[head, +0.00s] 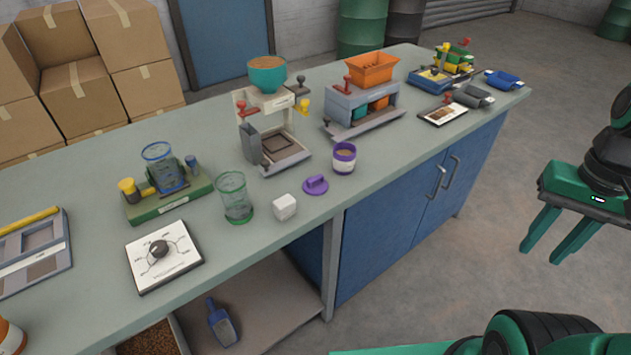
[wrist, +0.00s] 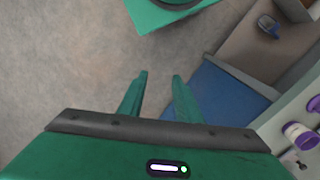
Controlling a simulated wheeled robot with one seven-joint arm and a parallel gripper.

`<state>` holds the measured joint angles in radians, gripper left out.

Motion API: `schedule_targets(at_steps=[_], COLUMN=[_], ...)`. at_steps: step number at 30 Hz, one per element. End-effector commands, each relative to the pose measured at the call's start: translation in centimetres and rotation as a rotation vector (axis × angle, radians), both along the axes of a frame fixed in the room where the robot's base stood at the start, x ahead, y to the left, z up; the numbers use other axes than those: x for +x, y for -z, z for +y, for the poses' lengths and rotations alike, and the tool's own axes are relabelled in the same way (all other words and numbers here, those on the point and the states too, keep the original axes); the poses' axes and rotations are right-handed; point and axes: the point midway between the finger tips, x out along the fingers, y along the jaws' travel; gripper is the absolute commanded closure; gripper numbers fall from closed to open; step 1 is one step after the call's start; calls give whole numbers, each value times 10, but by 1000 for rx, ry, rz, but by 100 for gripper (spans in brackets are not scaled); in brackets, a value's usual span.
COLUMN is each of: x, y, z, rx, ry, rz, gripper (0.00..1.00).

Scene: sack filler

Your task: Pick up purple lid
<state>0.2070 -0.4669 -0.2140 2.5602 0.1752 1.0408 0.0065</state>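The purple lid (head: 316,185) lies on the grey-green workbench (head: 390,178) near its front edge, with a small knob on top. A purple-rimmed jar (head: 344,158) with a white label stands just behind and right of it, holding brown contents. The lid also shows partly at the right edge of the wrist view (wrist: 314,104), near the jar (wrist: 300,134). My gripper (head: 538,254) is green, open and empty. It hangs over the floor to the right of the bench, well apart from the lid. Its two fingers (wrist: 160,78) point at bare floor in the wrist view.
A white cube (head: 284,206) and a green-tinted clear cup (head: 235,197) stand left of the lid. A dispenser with a teal bowl (head: 267,75) and one with an orange hopper (head: 372,69) stand behind. Blue cabinet doors (head: 400,215) front the bench. The floor between gripper and bench is clear.

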Motion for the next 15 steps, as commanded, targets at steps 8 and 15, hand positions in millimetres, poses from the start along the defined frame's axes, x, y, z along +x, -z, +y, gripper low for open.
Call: schedule_targets(at_steps=[8,15], x=[31,153], y=[-12,-26], z=[14,105], rx=[-30,-72], ry=[-136,-550], rz=[-51,-193], gripper=[43,43])
